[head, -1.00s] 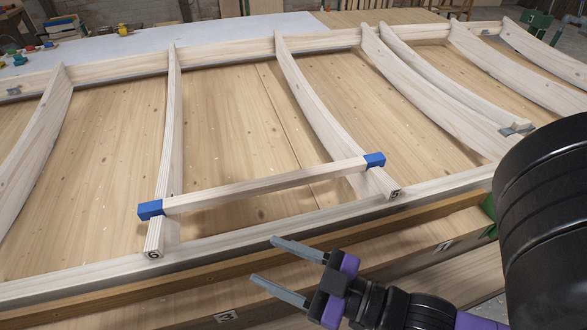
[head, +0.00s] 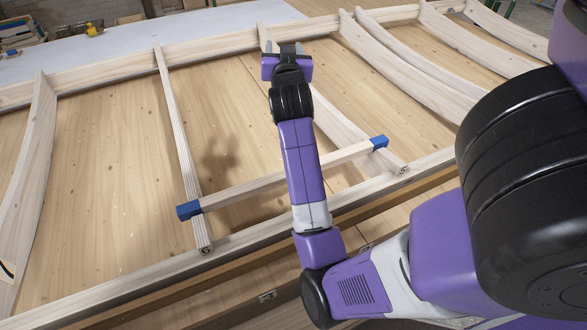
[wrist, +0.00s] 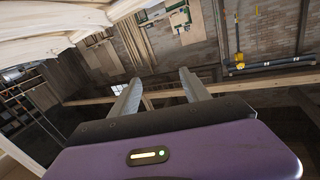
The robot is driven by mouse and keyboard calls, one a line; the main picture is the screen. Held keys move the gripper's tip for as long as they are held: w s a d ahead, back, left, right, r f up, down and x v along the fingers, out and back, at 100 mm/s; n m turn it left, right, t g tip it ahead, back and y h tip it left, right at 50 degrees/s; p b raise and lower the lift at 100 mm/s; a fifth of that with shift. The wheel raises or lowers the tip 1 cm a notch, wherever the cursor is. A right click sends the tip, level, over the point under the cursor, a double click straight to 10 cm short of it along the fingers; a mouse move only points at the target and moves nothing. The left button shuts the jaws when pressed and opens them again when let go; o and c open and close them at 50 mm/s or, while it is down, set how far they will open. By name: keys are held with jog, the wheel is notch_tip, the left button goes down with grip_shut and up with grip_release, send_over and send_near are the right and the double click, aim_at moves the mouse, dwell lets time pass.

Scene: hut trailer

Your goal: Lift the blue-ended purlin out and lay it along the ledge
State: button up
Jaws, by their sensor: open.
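The blue-ended purlin (head: 240,190) is a pale wooden bar with a blue block at each end. It lies across two curved ribs, rib 6 (head: 180,140) at its left and rib 5 (head: 350,135) at its right, near the front rail. My forearm crosses in front of the purlin and hides part of it. My gripper (head: 289,47) is beyond the purlin, above the frame, apart from it. In the wrist view my gripper (wrist: 160,92) has its two fingers spread with nothing between them. The wrist view does not show the purlin.
The front rail (head: 250,240) and the back rail (head: 110,75) bound the frame. More curved ribs (head: 410,75) stand at the right, and one (head: 35,150) at the left. A wooden ledge (head: 150,300) runs along the front. The wooden deck (head: 110,170) between ribs is bare.

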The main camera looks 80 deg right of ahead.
jog(key=s+d+f+m+g+y+p, duration=0.1)
jog(key=s+f+m+g+y, duration=0.25)
jog(key=f, duration=0.25)
jog(key=s+f+m+g+y+p, duration=0.1)
jog(key=s+f+m+g+y, duration=0.15)
jog(key=f+m+y, duration=0.3)
jog(key=a+f+m+y, duration=0.1)
jog(key=a+f+y, duration=0.1)
jog(key=a+f, duration=0.1)
jog(key=a+f+m+y, duration=0.1)
jog(key=a+f+y, duration=0.1)
jog(key=a, duration=0.4)
jog(key=a+f+m+y, duration=0.1)
jog(key=a+f+y, duration=0.2)
jog(key=a, duration=0.2)
jog(key=shift+f+m, duration=0.3)
jog(key=shift+a+f+y, duration=0.25)
jog(key=shift+a+y, duration=0.05)
jog(key=f+p, duration=0.1)
jog(key=f, duration=0.6)
jog(key=shift+s+a+f+p, duration=0.15)
jog(key=shift+s+a+p, duration=0.05)
jog(key=shift+p, duration=0.2)
grip_shut()
